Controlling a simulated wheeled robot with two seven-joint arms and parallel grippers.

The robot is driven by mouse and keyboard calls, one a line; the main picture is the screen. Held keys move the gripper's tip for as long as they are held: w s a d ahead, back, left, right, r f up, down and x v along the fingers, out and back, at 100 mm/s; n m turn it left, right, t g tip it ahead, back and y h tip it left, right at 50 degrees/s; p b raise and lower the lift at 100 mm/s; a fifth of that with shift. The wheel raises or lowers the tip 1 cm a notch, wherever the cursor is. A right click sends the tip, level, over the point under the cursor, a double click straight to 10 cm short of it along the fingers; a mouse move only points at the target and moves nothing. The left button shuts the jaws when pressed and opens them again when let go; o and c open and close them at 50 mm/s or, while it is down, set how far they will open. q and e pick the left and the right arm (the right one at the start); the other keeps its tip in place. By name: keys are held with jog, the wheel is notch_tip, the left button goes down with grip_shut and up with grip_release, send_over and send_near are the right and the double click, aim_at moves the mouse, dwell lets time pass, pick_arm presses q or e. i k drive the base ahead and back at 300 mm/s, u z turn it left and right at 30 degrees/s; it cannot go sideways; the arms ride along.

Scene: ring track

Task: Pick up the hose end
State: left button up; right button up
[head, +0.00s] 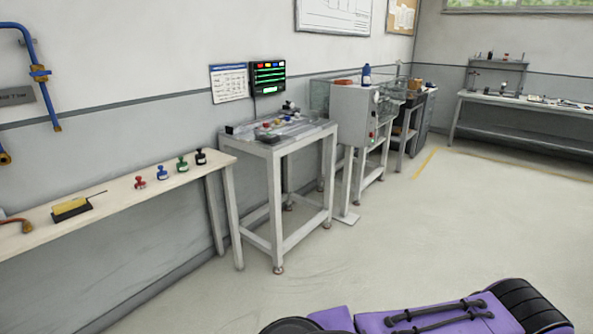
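A blue pipe or hose with brass fittings (40,74) runs along the wall at the far left of the head view. Its lower end (57,128) hangs free above the long shelf. A round brass opening (4,158) shows at the left edge, partly cut off. An orange-brown bent tube (18,225) lies on the shelf's left end, also cut off. I cannot tell which of these is the hose end. Neither of my grippers is in view.
The long shelf (110,190) along the left wall holds several coloured stamp-like pieces and a yellow block (70,208). A grey metal table (290,140) with small items and a machine (355,108) stand beyond it. The floor (420,220) on the right is clear.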

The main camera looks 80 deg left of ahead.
aim_at(27, 226)
jog(key=u, duration=4.7)
jog(key=i, duration=1.25)
